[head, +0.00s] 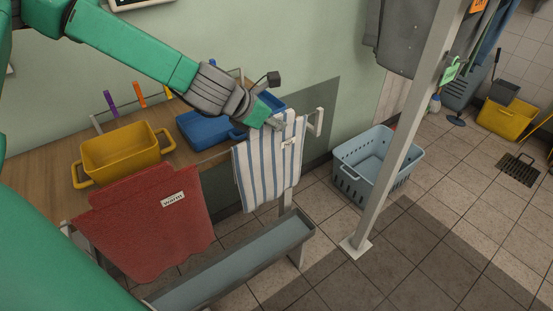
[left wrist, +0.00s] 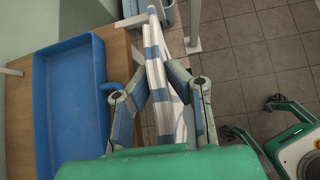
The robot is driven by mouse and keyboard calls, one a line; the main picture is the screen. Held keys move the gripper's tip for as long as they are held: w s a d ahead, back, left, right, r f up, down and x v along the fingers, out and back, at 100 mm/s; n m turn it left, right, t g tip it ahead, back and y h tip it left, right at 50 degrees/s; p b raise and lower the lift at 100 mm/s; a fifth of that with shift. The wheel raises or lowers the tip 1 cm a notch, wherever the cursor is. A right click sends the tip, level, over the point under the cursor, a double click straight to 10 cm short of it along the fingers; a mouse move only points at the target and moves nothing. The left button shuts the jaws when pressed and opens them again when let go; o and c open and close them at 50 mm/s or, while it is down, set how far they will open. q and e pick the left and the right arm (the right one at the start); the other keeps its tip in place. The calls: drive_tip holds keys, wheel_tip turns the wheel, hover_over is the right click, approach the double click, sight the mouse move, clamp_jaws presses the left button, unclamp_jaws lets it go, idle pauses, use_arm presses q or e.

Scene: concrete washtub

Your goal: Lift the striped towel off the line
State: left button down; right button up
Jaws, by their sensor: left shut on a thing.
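The blue-and-white striped towel (head: 266,172) hangs from the line, to the right of the red towel. A small pale tag or clip shows near its upper right. My left gripper (head: 275,123) is at the towel's top edge, shut on it. In the left wrist view the striped towel (left wrist: 156,50) runs between the fingers of my left gripper (left wrist: 160,75), and its cloth shows beyond and below the tips. The towel still hangs down in a flat panel. I cannot tell whether its top is clear of the line.
A red towel (head: 140,225) with a label hangs at left. A yellow tub (head: 120,150) and a blue tray (head: 205,133) sit on the wooden counter. A trough (head: 240,262) lies below. A pale blue basket (head: 375,165) stands on the floor behind a white post (head: 405,135).

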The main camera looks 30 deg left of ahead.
use_arm(q)
drive_tip(key=shift+s+f, duration=0.4)
drive_tip(key=shift+f, duration=0.4)
drive_tip(key=shift+a+f, duration=0.15)
idle(0.5)
drive_tip(key=shift+w+a+r, duration=0.1)
drive_tip(key=shift+r, duration=0.1)
drive_tip(key=c, duration=1.5)
unclamp_jaws()
drive_tip(key=shift+w, duration=0.1)
drive_tip(key=shift+w+a+f, duration=0.1)
drive_tip(key=shift+a, duration=0.25)
